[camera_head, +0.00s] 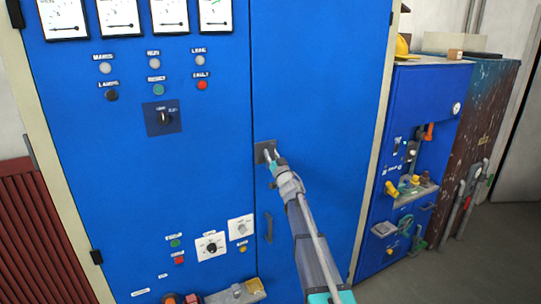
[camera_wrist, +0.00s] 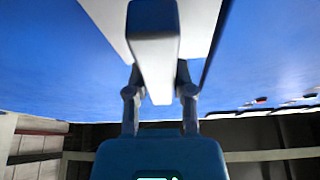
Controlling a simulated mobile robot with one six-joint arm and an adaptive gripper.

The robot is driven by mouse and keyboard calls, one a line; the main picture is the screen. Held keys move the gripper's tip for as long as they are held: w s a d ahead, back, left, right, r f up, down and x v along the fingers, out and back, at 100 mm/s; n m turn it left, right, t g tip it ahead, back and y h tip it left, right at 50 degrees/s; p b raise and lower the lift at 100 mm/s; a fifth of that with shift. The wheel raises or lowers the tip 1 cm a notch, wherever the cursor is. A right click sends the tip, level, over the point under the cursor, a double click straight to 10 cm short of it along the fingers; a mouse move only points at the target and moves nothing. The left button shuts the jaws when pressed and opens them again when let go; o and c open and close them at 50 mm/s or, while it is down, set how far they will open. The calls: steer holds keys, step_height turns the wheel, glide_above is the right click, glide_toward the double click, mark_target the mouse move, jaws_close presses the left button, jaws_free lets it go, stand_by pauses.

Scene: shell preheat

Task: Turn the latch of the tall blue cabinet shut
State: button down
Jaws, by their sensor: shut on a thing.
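The tall blue cabinet (camera_head: 320,75) fills the middle of the head view, its right door flush with the left panel. The latch has a dark grey plate (camera_head: 261,149) near the door's left edge, halfway up. My gripper (camera_head: 270,156) is at this plate and hides most of the handle. In the wrist view the pale grey latch handle (camera_wrist: 155,62) projects between the two fingers of my gripper (camera_wrist: 160,84), which are shut on it. The handle appears in line with the gripper; its exact turn angle is hard to tell in the head view.
A dark door pull (camera_head: 268,228) sits below the latch, left of my arm. Knobs, lamps and gauges (camera_head: 170,18) cover the left panel. A smaller blue cabinet (camera_head: 425,95) with valves and a yellow helmet (camera_head: 402,46) stands at right. Floor (camera_head: 450,275) is clear in front of it.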

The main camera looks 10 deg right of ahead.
steer(key=shift+n, duration=0.4)
steer(key=shift+a+n+y, duration=0.1)
steer(key=shift+n+y, duration=0.6)
steer(key=shift+n, duration=0.1)
steer(key=shift+c, duration=2.4)
jaws_free()
steer(key=shift+r, duration=0.1)
